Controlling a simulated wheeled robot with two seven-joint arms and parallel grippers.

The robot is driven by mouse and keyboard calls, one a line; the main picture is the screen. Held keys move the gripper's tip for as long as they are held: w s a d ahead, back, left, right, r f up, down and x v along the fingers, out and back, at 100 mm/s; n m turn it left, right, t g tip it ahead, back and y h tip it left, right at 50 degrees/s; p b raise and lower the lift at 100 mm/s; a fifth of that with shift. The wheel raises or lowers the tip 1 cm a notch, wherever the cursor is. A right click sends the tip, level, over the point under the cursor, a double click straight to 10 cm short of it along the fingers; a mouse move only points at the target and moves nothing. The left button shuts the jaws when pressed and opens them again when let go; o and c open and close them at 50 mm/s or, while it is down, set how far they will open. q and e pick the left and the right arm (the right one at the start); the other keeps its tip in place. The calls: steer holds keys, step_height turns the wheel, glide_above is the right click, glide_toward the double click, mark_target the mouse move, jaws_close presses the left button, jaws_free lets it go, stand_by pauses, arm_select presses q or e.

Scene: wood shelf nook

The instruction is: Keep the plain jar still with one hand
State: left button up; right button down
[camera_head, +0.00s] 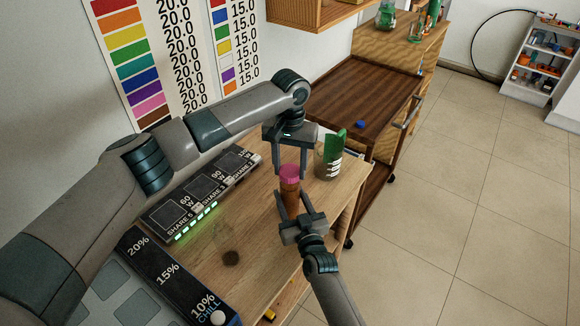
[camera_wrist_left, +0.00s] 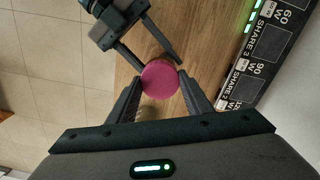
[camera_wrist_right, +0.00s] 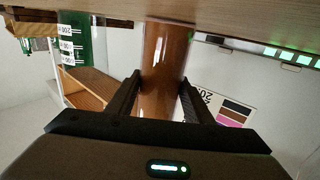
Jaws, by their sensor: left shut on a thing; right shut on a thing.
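A plain amber-brown jar (camera_head: 289,189) with a pink lid (camera_head: 290,172) stands upright on the wooden worktop near its right edge. My left gripper (camera_head: 289,166) comes down from above and is shut on the pink lid, which lies between its fingertips in the left wrist view (camera_wrist_left: 160,78). My right gripper (camera_head: 294,207) reaches in from the front and is shut on the jar's body. In the right wrist view the brown body (camera_wrist_right: 163,65) sits between the two fingers. The fingers hide parts of the jar.
A green container with a white label (camera_head: 330,157) stands just behind the jar. A row of dark panels (camera_head: 205,190) with green lights lies to the left, along the wall. A brown cart (camera_head: 368,90) with a small blue object (camera_head: 361,124) is beyond. The front worktop is mostly clear.

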arm_select(q)
steer(key=m, duration=0.4)
steer(key=shift+m, duration=0.4)
steer(key=o, duration=1.2)
steer(key=shift+o, duration=0.2)
steer(key=shift+r, duration=0.15)
step_height(320, 180, up, 12)
arm_select(e)
steer(key=c, duration=0.8)
jaws_free()
arm_select(q)
steer(key=shift+f, duration=0.2)
arm_select(e)
steer(key=shift+s, duration=0.15)
